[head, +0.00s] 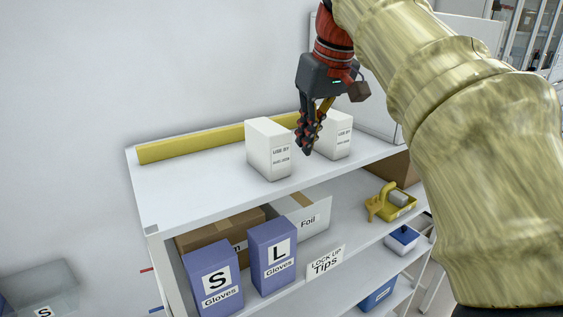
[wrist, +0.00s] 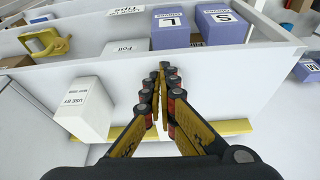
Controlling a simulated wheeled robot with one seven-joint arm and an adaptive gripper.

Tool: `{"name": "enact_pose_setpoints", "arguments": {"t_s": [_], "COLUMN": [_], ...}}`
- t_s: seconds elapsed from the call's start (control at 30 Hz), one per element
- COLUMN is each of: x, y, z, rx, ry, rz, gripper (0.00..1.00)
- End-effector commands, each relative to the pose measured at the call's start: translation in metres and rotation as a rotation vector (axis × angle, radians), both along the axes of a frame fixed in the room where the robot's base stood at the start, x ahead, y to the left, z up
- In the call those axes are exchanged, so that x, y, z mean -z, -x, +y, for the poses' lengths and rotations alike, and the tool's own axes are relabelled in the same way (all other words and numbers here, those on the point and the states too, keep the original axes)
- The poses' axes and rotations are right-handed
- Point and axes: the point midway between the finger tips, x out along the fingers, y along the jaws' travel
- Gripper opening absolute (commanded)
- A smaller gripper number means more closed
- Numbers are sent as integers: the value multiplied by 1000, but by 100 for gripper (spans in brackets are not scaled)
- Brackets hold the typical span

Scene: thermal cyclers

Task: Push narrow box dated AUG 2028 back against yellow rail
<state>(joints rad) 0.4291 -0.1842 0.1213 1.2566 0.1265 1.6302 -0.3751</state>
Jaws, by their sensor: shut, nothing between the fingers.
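Two narrow white boxes stand upright on the top shelf, the left box (head: 268,150) and the right box (head: 338,137), each with a USE BY label. The dates are too small to read surely. The yellow rail (head: 190,145) runs along the back of the shelf; the boxes hide part of it. My gripper (head: 306,150) is shut and empty, pointing down between the boxes, overlapping the right box's left side. In the wrist view, my gripper (wrist: 162,72) is beside one white box (wrist: 82,105), with the yellow rail (wrist: 235,127) beyond. I cannot tell whether it touches either box.
The top shelf (head: 185,185) is bare at left. Below are the S gloves box (head: 213,280), L gloves box (head: 272,255), Foil box (head: 305,220) and yellow holder (head: 390,205). A wall rises behind the rail.

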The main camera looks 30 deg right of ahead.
Motion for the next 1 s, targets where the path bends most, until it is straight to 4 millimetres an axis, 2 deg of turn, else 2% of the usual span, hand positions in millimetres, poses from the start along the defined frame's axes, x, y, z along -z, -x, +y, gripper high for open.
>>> {"name": "enact_pose_setpoints", "arguments": {"t_s": [0.17,0.37,0.8,1.0], "x": [6,24,104,99], "y": [12,7,-16,-46], "z": [7,7,8,9], "rx": [-55,-63,-62,-63], "ry": [-8,-7,-7,-6], "rz": [51,52,52,50], "gripper": [0,0,0,0]}}
